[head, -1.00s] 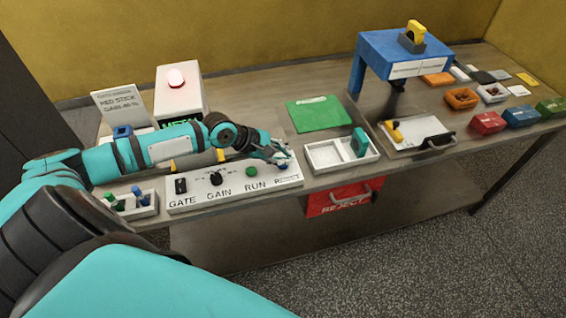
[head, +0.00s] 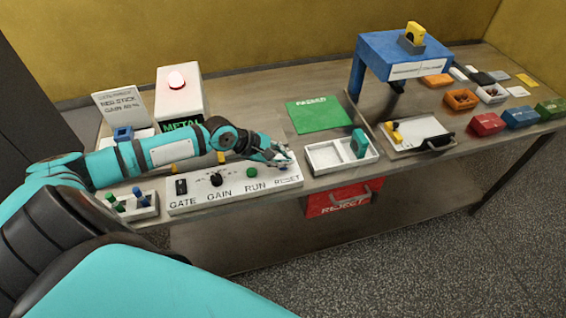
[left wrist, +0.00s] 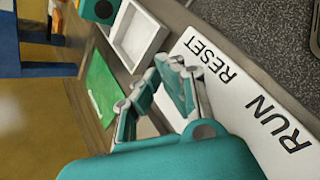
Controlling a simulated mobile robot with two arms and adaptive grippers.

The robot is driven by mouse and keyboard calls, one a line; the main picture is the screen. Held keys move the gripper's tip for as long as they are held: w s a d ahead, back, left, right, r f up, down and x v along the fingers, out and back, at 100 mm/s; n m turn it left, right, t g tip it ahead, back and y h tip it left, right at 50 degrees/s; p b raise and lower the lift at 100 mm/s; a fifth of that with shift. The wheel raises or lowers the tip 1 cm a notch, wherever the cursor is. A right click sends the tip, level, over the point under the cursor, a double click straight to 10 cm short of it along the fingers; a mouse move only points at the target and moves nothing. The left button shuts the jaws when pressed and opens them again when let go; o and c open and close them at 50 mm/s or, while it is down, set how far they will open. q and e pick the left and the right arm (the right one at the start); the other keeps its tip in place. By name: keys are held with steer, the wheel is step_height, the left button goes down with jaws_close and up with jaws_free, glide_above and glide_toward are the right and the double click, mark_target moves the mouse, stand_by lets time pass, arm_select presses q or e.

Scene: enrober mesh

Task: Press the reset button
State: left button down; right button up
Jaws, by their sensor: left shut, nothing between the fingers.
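The white control panel (head: 235,198) is at the front left of the bench, with GATE, GAIN, RUN and RESET labels. The RESET label (head: 287,180) is at its right end and also shows in the left wrist view (left wrist: 212,60). My left gripper (head: 286,160) is shut and empty, just above and behind that label. The reset button itself is hidden by my gripper in both current views. In the left wrist view the fingers (left wrist: 168,72) lie next to the RESET label; contact with the button cannot be told. My right gripper is out of view.
The green RUN button (head: 252,173) and black GAIN knob (head: 216,179) are left of my gripper. A white divided tray (head: 325,157) is close on its right. A red-lit METAL box (head: 180,95) stands behind my arm. A green mat (head: 318,115) lies behind the tray.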

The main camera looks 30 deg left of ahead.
arm_select(q)
steer(key=shift+f, duration=0.6)
stand_by(0.9)
steer(key=shift+r+p, duration=0.9)
steer(key=shift+p, duration=0.45)
steer(key=shift+r, duration=0.1)
step_height(320, 180, up, 5)
steer(key=p, duration=0.6)
